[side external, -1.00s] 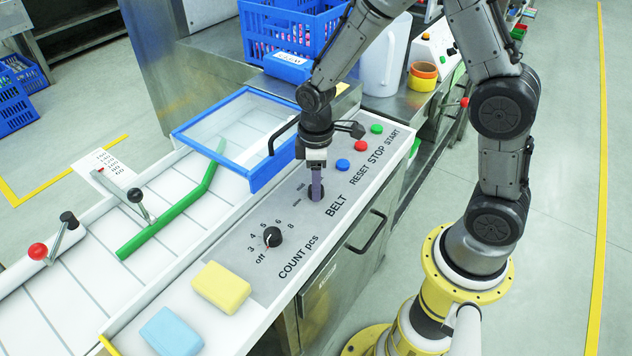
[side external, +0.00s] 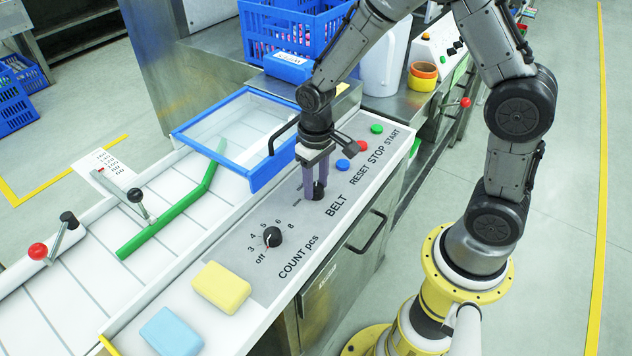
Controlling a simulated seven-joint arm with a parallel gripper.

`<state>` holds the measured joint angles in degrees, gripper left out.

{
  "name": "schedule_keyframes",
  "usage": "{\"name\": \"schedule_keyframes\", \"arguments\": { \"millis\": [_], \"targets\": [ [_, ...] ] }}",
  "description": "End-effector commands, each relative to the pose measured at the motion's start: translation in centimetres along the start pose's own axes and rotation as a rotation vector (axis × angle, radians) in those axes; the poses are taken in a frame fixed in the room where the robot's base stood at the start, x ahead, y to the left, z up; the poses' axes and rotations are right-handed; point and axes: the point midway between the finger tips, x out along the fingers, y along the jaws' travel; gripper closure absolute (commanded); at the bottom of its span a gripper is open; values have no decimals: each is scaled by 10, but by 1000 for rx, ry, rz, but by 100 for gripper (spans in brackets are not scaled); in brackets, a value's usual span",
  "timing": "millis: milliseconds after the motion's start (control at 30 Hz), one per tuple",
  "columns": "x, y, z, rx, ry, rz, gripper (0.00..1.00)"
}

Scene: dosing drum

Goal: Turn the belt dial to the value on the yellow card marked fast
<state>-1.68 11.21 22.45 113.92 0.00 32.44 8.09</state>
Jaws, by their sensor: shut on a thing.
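The belt dial (side external: 318,190) is a small black knob on the grey control panel, above the printed word BELT. My gripper (side external: 314,192) points down over it, its two purple fingers shut on the dial from both sides. The fingers cover much of the dial and the scale around it, so its pointer and value cannot be read. No yellow card with the word fast can be made out. A small yellow patch (side external: 342,88) shows behind my arm, too hidden to identify.
The count dial (side external: 272,237) sits nearer on the panel. Blue (side external: 343,164), red and green buttons lie just beyond my gripper. A blue-framed clear cover (side external: 215,113) stands close at left. Yellow (side external: 221,287) and blue sponges lie at the near end.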

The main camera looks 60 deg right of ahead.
Motion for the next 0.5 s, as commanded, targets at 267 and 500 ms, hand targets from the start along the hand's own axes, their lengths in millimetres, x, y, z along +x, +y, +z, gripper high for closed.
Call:
{"name": "schedule_keyframes", "arguments": {
  "millis": [267,500],
  "targets": [
    [-1,0,-1,35,2,0,100],
    [-1,0,-1,37,2,-1,100]
  ]
}}
